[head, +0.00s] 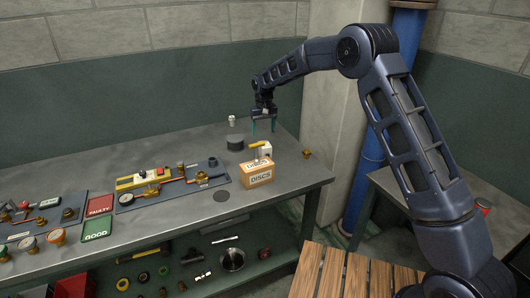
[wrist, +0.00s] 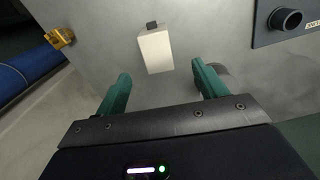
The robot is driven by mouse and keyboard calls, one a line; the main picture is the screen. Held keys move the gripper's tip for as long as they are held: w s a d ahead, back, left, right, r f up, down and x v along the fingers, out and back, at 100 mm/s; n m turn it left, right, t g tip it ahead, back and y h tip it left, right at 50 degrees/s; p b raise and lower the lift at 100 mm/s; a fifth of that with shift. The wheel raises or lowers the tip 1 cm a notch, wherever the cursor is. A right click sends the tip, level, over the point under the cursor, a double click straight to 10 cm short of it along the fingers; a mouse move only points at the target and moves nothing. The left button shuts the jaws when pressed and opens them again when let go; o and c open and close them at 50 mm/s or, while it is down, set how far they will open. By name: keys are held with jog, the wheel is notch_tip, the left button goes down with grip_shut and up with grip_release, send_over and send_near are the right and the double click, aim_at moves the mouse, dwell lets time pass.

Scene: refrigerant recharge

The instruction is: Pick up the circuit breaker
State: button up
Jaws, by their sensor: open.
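The circuit breaker looks to be a small cream block with a dark switch on one end; in the wrist view it (wrist: 155,52) lies just beyond my fingertips, roughly between them. In the head view, a small whitish block (head: 265,149) stands on the bench behind the DISCS box, which partly hides it. My gripper (head: 263,127) is above and slightly behind this block, pointing down, apart from it. In the wrist view its two green fingers (wrist: 160,80) are spread with nothing between them.
The DISCS box (head: 257,175) stands in front of the block. A dark cylinder (head: 235,143) and a white-topped item (head: 232,120) are to the left. A brass fitting (head: 306,153) sits near the right edge. A board with gauge and pipes (head: 170,185) lies left.

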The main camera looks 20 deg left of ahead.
aim_at(265, 151)
jog(key=f, duration=0.9)
jog(key=shift+w+d, duration=0.2)
jog(key=c, duration=1.2)
jog(key=shift+r, duration=0.15)
